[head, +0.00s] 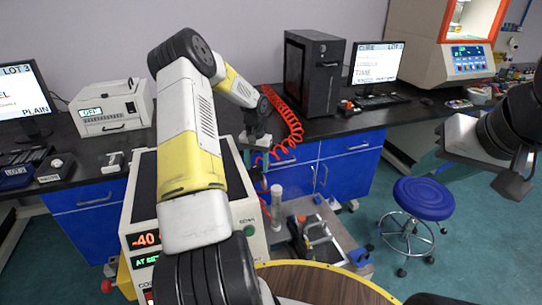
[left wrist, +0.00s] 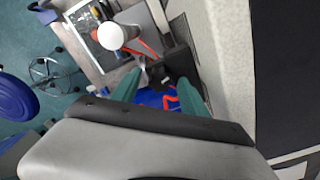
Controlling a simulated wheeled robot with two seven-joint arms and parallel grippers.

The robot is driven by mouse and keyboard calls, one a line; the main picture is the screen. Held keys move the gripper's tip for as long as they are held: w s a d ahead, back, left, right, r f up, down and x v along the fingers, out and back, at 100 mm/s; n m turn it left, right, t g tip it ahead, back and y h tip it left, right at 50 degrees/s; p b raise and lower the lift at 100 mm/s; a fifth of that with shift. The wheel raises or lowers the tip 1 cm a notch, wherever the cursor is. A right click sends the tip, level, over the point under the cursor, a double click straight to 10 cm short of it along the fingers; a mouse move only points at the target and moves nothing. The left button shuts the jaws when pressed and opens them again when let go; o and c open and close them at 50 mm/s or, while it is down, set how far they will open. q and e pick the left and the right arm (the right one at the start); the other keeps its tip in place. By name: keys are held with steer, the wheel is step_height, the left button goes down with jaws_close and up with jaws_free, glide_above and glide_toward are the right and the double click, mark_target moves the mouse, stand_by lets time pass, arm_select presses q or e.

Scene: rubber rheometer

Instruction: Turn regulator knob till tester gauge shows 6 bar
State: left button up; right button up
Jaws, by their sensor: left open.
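My left gripper (head: 258,160) hangs fingers-down beside the right side of the cream tester (head: 252,222). In the left wrist view its two green fingers (left wrist: 158,92) are apart, with nothing held between them. Below and between them are dark, blue and red parts that I cannot identify clearly. A pale upright cylinder (head: 277,205) stands near the tester; a white round-topped post (left wrist: 112,36) shows left of the fingers in the wrist view. I cannot make out the regulator knob or gauge for certain. My right gripper (head: 440,150) is at the right, away from the tester; its jaw state is unclear.
A red coiled hose (head: 290,125) hangs from the bench behind my left gripper. A grey bench plate with fittings (head: 325,240) lies right of the tester. A blue stool (head: 424,198) stands on open floor at the right. A black computer tower (head: 313,75) is on the back bench.

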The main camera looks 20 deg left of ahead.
mark_target(257, 166)
arm_select(q)
steer(key=shift+f, duration=0.2)
jaws_close()
steer(key=shift+m, duration=1)
jaws_free()
steer(key=shift+r, duration=0.1)
step_height(257, 166, up, 8)
steer(key=shift+f, duration=0.15)
